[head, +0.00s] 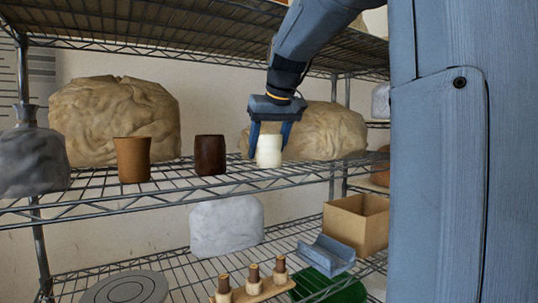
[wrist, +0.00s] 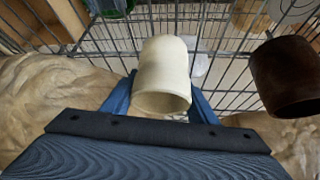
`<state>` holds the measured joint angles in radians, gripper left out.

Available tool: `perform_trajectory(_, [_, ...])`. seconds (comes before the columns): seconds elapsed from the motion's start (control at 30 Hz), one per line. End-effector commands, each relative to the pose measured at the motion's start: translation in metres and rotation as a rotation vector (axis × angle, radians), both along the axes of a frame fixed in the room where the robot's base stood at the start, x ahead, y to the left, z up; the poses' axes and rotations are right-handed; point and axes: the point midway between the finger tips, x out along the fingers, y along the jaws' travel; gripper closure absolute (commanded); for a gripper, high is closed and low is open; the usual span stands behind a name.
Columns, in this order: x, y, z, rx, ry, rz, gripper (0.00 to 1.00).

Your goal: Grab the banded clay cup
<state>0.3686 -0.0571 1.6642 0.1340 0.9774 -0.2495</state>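Three cups stand in a row on the middle wire shelf. The left one is an orange-brown clay cup (head: 132,160), the middle one a dark brown cup (head: 210,155), the right one a cream-white cup (head: 269,151). I cannot make out clear bands on any of them. My gripper (head: 270,140) points down over the cream-white cup, one blue finger on each side. In the wrist view the cream-white cup (wrist: 163,70) sits between the fingers, and the dark cup (wrist: 288,75) stands apart at right. Whether the fingers press on the cream-white cup is not clear.
Large tan lumps (head: 115,118) stand behind the cups, one close behind my gripper (head: 325,130). A grey bag-like thing (head: 30,160) stands at far left. The lower shelf holds a cardboard box (head: 355,222), a white block (head: 226,227) and pegs (head: 252,280). An upper shelf hangs overhead.

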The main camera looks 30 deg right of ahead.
Motion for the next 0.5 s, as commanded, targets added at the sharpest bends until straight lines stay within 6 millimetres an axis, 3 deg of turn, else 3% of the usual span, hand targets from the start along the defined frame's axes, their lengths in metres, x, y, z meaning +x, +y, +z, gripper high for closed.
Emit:
perform_trajectory(0.03, [-0.0001,0.0,0.0,0.0,0.0,0.0,0.67])
perform_trajectory(0.1, [0.0,0.0,0.0006,0.0,-0.001,0.0,0.77])
perform_trajectory(0.5, [0.0004,-0.0002,0.0086,-0.001,-0.003,-0.001,0.77])
